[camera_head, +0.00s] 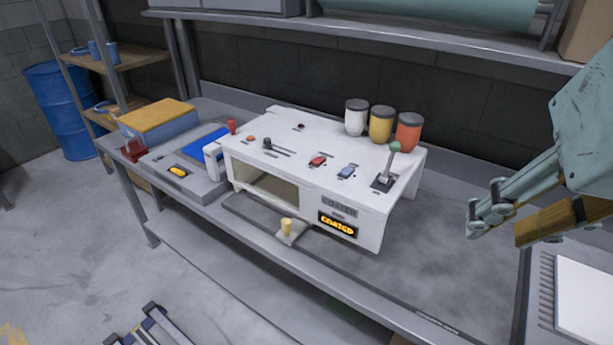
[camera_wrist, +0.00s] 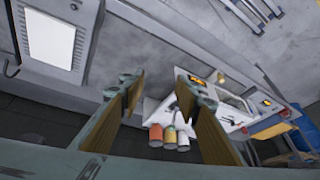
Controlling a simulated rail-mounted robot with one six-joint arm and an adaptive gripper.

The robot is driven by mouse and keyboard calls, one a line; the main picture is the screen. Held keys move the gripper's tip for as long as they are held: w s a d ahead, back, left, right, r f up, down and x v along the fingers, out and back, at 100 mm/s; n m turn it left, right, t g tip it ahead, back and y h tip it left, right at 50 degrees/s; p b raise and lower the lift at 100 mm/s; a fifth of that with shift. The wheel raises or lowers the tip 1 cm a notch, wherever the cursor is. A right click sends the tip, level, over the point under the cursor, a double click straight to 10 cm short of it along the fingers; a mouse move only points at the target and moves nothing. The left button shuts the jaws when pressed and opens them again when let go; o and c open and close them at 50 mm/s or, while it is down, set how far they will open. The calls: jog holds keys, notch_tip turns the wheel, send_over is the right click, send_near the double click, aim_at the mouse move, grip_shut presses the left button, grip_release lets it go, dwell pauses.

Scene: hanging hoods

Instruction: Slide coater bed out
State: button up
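The coater (camera_head: 330,165) is a white box machine on the bench, with an open front window and a lit sign reading "COATED". At its lower front is a yellow knob (camera_head: 287,227) on a small grey bracket, at the edge of a dark grey bed plate (camera_head: 255,215). I cannot tell how far the bed is in or out. My gripper (camera_head: 497,228) is in the air to the right of the coater, apart from it and the knob. In the wrist view my gripper (camera_wrist: 157,82) has its two wood-coloured fingers spread with nothing between them; the coater (camera_wrist: 233,105) shows beyond.
White, yellow and orange jars (camera_head: 382,125) stand on the coater's back edge, near a green-topped lever (camera_head: 393,147). A grey machine (camera_head: 180,175) and a blue-and-orange box (camera_head: 155,120) are at left. A shelf (camera_head: 400,32) hangs above.

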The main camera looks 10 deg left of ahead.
jog(key=shift+w+a, duration=0.55)
jog(key=shift+w, duration=0.9)
jog(key=n+g+p, duration=0.5)
jog(key=p, duration=0.7)
send_over(286, 220)
notch_tip(286, 220, down, 22)
jog(key=shift+r+h, duration=0.25)
jog(key=shift+h, duration=0.05)
jog(key=shift+f+b, duration=0.65)
jog(key=shift+f, duration=6.25)
